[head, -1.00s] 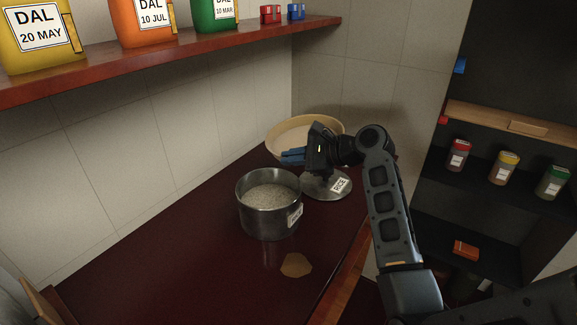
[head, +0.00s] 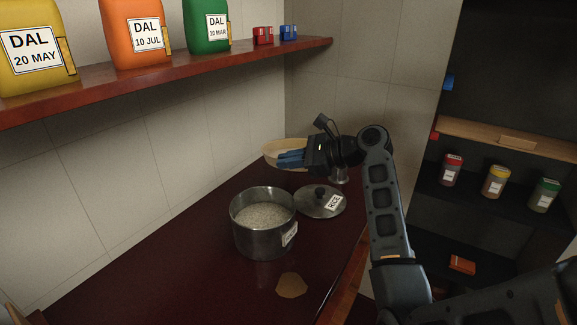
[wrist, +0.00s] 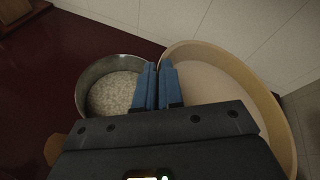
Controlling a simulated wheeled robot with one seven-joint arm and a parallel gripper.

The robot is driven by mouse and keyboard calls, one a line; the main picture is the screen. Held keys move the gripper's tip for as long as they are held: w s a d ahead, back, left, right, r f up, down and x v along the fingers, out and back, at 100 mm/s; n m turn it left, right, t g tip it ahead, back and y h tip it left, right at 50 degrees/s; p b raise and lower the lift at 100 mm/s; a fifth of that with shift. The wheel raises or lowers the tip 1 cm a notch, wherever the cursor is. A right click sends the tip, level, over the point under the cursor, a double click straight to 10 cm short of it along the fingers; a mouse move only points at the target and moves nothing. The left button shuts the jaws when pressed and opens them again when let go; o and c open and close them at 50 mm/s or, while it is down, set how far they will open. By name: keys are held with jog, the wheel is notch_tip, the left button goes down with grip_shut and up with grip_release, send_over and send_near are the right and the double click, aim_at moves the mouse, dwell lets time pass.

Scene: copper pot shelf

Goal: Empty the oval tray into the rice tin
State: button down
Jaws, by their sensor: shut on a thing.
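The oval tray (head: 272,151), pale cream, is at the back of the counter by the wall. Its right part is hidden behind my arm. In the wrist view the tray (wrist: 270,108) shows a broad whitish inside; I cannot tell whether that is contents or bare floor. My gripper (head: 283,158) is shut on the tray's near rim, its blue fingers (wrist: 158,68) together there. The rice tin (head: 263,239), a round open metal pot, holds pale grain (head: 264,215). In the wrist view the tin (wrist: 84,82) is just left of the fingers.
A metal lid (head: 318,207) labelled RICE lies right of the tin. A flat brown patch (head: 291,286) is in front of it. A shelf (head: 190,75) with dal containers runs above left. Shelves with jars (head: 496,182) are at right. The left counter is clear.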

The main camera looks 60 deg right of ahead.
notch_tip(320, 180, up, 4)
jog(key=shift+r, duration=0.25)
jog(key=shift+s, duration=0.1)
dwell(0.6)
